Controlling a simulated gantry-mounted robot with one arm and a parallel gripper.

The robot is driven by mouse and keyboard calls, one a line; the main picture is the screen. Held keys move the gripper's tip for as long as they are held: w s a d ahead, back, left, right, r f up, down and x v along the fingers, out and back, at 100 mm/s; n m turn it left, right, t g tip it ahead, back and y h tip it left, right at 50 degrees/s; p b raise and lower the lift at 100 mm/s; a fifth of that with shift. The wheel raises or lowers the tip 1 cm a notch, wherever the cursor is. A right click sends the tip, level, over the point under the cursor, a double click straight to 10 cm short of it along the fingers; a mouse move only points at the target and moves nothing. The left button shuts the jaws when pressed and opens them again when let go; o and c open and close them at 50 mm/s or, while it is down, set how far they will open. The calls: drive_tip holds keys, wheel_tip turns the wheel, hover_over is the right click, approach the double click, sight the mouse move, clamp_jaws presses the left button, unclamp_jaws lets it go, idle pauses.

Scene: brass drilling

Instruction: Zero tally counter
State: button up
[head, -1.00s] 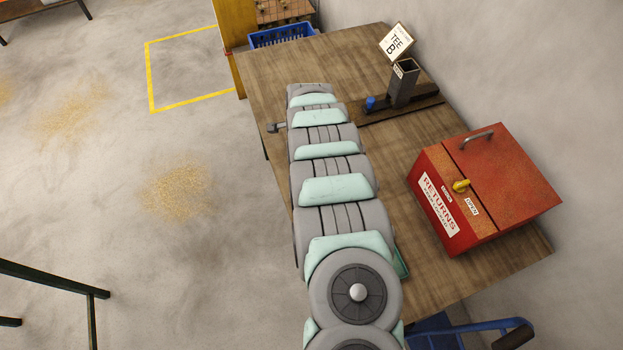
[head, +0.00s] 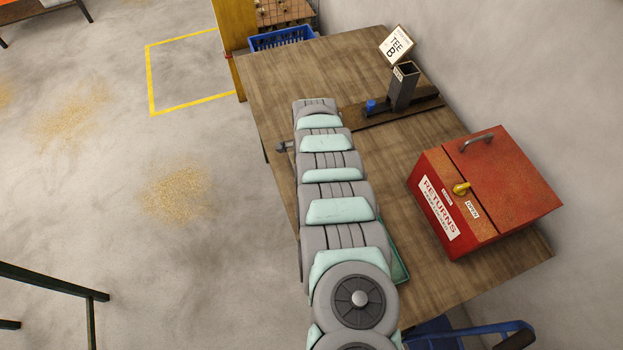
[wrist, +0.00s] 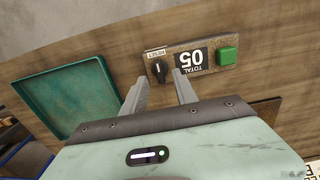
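The tally counter (wrist: 192,58) shows in the wrist view on a tan panel, with its lettering upside down. Its display (wrist: 191,59) reads TOTAL 05. A black knob (wrist: 158,69) beside a RESET label sits at its left, and a green button (wrist: 227,56) at its right. My gripper (wrist: 159,78) is open, with its two fingers apart on either side of the knob in the picture. I cannot tell whether the fingers touch the knob or how far away it is.
A green tray (wrist: 70,100) lies left of the counter and shows partly in the head view (head: 399,262). A red RETURNS box (head: 484,190) with a yellow knob stands at the table's right. A dark post (head: 403,88) with a TEE B sign stands at the back. The table (head: 300,75) is otherwise mostly clear.

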drive_tip(key=shift+d+f+b, duration=0.1)
drive_tip(key=shift+f+b, duration=0.6)
drive_tip(key=shift+f, duration=1.35)
drive_tip(key=shift+c, duration=0.5)
clamp_jaws()
